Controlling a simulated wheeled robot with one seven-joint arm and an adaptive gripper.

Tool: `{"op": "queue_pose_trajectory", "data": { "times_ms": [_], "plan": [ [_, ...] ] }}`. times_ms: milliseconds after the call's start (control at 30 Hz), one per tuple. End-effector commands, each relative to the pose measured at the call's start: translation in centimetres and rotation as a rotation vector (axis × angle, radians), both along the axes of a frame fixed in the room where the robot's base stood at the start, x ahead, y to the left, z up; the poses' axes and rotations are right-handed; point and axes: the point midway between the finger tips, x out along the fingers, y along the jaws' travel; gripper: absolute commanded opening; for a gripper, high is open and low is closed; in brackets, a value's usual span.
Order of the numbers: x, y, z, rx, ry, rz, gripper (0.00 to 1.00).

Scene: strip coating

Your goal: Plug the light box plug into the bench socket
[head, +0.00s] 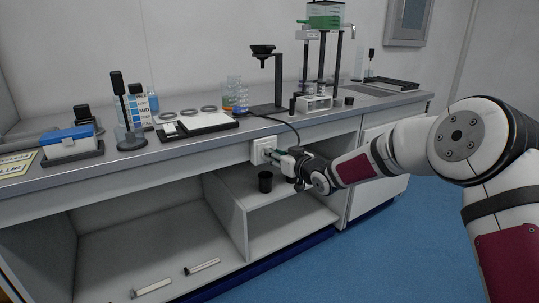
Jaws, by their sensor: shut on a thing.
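The bench socket (258,146) is a white square plate on the front edge of the bench. My gripper (276,154) is right in front of it, reaching in from the right, and is shut on the plug. The plug itself is mostly hidden by the fingers at this size. I cannot tell whether its pins are in the socket. A dark cable (291,126) runs from the bench top over the edge and down to my gripper. The light box (205,121) is a flat white panel in a dark frame on the bench top.
A black cup (265,181) stands on the shelf below my gripper. On the bench top are a dark stand (264,75), a white tube rack (314,103), a blue-lidded box (69,138) and bottles. The blue floor (385,245) in front is clear.

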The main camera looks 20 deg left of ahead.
Motion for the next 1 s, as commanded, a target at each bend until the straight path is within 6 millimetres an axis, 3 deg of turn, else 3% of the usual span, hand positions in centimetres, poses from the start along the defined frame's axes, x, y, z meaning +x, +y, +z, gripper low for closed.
{"op": "queue_pose_trajectory", "data": {
  "times_ms": [400, 433, 500, 867, 1000],
  "plan": [
    [0.2, 0.2, 0.1, 0.001, -0.001, 0.0, 0.0],
    [0.2, 0.2, 0.1, 0.001, -0.001, 0.0, 0.34],
    [0.2, 0.2, 0.1, 0.001, -0.001, 0.0, 0.5],
    [0.1, 0.0, 0.0, 0.0, 0.0, 0.0, 0.51],
    [-0.6, -0.9, 0.3, -0.001, 0.0, -0.001, 0.51]
  ]
}}
